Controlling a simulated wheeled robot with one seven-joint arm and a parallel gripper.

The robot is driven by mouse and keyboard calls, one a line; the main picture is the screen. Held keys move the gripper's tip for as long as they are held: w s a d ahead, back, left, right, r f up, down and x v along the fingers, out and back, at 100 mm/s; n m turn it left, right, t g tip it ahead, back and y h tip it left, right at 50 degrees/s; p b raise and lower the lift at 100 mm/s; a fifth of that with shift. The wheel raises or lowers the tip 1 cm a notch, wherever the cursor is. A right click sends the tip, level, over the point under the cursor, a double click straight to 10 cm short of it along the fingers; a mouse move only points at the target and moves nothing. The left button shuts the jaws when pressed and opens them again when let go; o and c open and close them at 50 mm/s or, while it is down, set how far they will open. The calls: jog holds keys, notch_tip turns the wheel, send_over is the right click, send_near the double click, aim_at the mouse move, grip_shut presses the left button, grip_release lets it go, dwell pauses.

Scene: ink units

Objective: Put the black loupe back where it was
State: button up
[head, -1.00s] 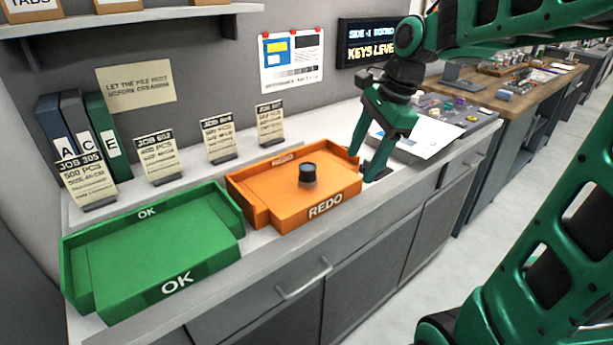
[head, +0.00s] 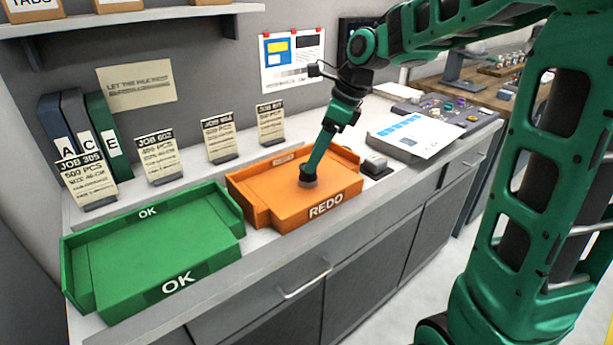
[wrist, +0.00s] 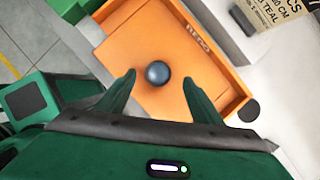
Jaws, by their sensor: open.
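The black loupe (wrist: 157,74) stands in the orange REDO tray (head: 278,208). In the wrist view it shows as a dark round top between and just beyond my two fingers. My gripper (head: 312,172) is over the tray at the loupe, and its fingers hide most of the loupe in the head view; only its grey base (head: 308,184) shows. In the wrist view my gripper (wrist: 158,80) has its fingers apart, with a gap on each side of the loupe. I cannot tell how far down the fingers reach beside it.
A green OK tray (head: 160,255) lies to the left. A small grey block on a black pad (head: 375,165) sits right of the REDO tray, beside a paper sheet (head: 415,135). Job cards (head: 218,138) stand along the back. The counter's front strip is clear.

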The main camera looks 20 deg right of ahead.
aim_at(308, 175)
jog(key=shift+x, duration=2.7)
jog(key=shift+s+a, duration=0.1)
jog(key=c, duration=1.2)
jog(key=shift+r, duration=0.1)
jog(key=shift+c, duration=0.2)
